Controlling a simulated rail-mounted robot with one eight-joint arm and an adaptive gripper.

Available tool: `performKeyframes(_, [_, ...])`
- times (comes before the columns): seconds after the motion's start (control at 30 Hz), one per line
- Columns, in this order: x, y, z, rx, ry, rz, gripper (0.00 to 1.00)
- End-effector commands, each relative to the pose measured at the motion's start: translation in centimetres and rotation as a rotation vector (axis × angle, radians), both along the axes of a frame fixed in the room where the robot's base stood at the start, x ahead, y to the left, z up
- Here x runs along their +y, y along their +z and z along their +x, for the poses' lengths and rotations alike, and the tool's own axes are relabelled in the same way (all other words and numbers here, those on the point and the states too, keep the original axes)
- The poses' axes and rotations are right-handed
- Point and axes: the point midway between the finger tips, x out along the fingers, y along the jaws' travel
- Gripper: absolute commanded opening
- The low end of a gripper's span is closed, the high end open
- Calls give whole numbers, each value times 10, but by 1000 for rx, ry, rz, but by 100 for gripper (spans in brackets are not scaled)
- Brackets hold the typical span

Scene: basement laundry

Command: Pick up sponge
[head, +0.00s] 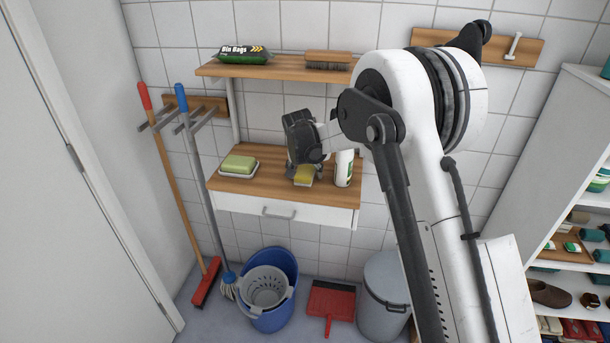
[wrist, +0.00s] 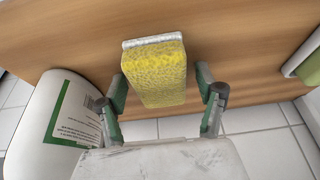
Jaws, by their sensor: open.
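A yellow sponge (wrist: 155,75) with a pale strip along one edge sits on the wooden shelf (wrist: 60,48) in the wrist view. My gripper (wrist: 165,92) is open, with one finger on each side of the sponge. A small gap shows between each fingertip and the sponge. In the head view my gripper (head: 304,168) is over the lower shelf, and the sponge (head: 305,175) shows partly below it. The gripper hides the rest of the sponge there.
A white bottle with a green label (head: 344,168) stands close to the right of the sponge. A green bar on a white dish (head: 238,165) lies to the left. The upper shelf (head: 285,69) holds bin bags (head: 243,54) and a brush (head: 327,58).

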Motion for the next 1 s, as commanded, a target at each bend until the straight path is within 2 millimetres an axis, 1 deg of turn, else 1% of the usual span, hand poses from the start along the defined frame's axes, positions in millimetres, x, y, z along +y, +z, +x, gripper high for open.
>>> performKeyframes(0.13, [0, 0, 0, 0, 0, 0, 68])
performKeyframes(0.17, [0, 0, 0, 0, 0, 0, 67])
performKeyframes(0.4, [0, 0, 0, 0, 0, 0, 35])
performKeyframes(0.5, [0, 0, 0, 0, 0, 0, 24])
performKeyframes(0.77, [0, 1, 0, 0, 0, 0, 24])
performKeyframes(0.97, [0, 7, 0, 0, 0, 0, 24])
performKeyframes(1.0, [0, 11, 0, 0, 0, 0, 24])
